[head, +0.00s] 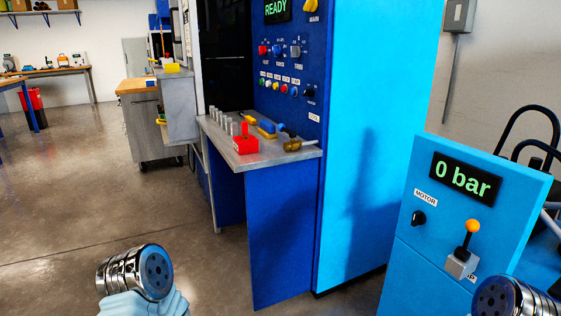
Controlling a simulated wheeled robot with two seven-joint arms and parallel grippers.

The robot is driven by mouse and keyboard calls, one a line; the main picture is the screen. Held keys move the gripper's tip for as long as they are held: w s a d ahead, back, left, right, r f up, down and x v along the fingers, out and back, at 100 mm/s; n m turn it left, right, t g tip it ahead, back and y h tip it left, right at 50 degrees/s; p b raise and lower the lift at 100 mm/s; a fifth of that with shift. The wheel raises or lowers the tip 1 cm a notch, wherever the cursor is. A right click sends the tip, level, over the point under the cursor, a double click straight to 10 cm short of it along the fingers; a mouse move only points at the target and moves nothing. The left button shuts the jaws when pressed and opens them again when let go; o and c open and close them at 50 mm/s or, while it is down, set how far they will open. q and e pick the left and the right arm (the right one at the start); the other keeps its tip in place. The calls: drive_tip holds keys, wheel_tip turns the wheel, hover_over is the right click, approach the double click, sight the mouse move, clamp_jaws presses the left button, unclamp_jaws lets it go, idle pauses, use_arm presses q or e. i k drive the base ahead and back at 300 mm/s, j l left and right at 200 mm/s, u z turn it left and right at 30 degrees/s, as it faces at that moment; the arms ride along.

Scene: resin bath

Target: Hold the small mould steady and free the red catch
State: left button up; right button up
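I cannot make out a small mould or a red catch for certain in the head view. A small red block (246,146) with a pale label sits on the grey shelf (260,158) of the blue machine. Whether it has to do with the catch, I cannot tell. Chrome and pale blue parts of my arms show at the bottom left and bottom right. No gripper fingers show, so both grippers are out of view, and I cannot see what they hold.
The shelf also bears several grey pegs, yellow-and-blue pieces and a brass fitting (292,145). A control panel (287,60) reads READY above it. At right a blue pump cabinet (416,255) reads 0 bar and has an orange-knobbed lever (468,238). Open floor (100,205) lies left.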

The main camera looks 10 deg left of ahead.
sight(164, 61)
drive_tip(key=i+j, duration=0.2)
drive_tip(key=j, duration=0.35)
drive_tip(key=i+j, duration=0.15)
drive_tip(key=j, duration=0.4)
drive_tip(key=i+j, duration=0.2)
drive_tip(key=j, duration=0.35)
drive_tip(key=i+j, duration=0.2)
drive_tip(key=j, duration=0.4)
drive_tip(key=i+j, duration=0.15)
drive_tip(key=j, duration=0.4)
drive_tip(key=i+j+u, duration=0.1)
drive_tip(key=j, duration=0.45)
drive_tip(key=i+j, duration=0.3)
drive_tip(key=j, duration=0.25)
drive_tip(key=i+j, duration=0.2)
drive_tip(key=j, duration=0.3)
drive_tip(key=i+l, duration=0.1)
drive_tip(key=i, duration=0.75)
